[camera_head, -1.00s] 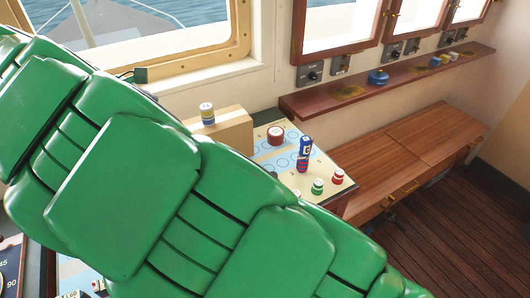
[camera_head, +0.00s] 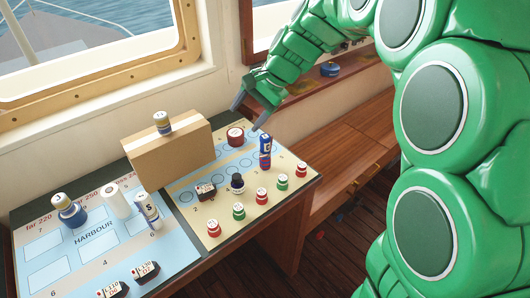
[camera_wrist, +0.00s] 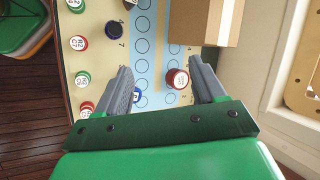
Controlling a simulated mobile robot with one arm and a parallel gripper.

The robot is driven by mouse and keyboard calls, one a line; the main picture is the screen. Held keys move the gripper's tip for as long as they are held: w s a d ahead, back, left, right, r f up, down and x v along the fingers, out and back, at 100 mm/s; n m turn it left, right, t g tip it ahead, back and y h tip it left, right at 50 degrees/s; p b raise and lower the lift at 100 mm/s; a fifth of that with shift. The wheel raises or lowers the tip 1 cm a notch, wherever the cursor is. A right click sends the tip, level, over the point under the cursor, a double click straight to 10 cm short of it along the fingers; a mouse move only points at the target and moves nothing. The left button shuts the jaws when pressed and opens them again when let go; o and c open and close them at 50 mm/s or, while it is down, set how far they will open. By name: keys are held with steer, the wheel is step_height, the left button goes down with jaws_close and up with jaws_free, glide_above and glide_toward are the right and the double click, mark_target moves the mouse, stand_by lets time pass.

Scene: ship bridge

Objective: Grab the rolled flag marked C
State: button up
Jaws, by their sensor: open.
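A blue and red rolled flag (camera_head: 265,147) stands upright near the right edge of the chart table in the head view. Its small white label seems to bear a C. My gripper (camera_head: 249,112) is open and empty, pointing down above the back of the table, beyond the flag. In the wrist view my gripper (camera_wrist: 161,68) spreads its two fingers over the table. A blue and white piece of what looks like the flag (camera_wrist: 137,97) shows just inside the left finger, which partly hides it.
A dark red round pot (camera_head: 235,136) stands close behind the flag; in the wrist view it (camera_wrist: 177,78) is by the right finger. A cardboard box (camera_head: 168,153) stands left. Red and green pots and a dark bottle (camera_head: 237,183) stand in front. Another rolled flag (camera_head: 148,210) is farther left.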

mark_target(264, 149)
steer(key=w+d+r+m+t+y, duration=0.1)
steer(key=d+r+m+t+y, duration=0.15)
steer(key=d+r+m, duration=0.4)
steer(key=d+r+m+t+y, duration=0.2)
steer(key=d+m+y, duration=0.2)
steer(key=m, duration=0.6)
step_height(264, 149, down, 22)
steer(key=shift+w+r+x, duration=0.1)
steer(key=shift+r+x, duration=0.05)
steer(key=shift+x, duration=1.2)
steer(key=shift+w+r+x, duration=0.1)
steer(key=shift+x, duration=1.2)
steer(key=shift+r+x, duration=0.15)
steer(key=shift+x, duration=1.2)
steer(key=shift+a, duration=0.1)
steer(key=c, duration=1.1)
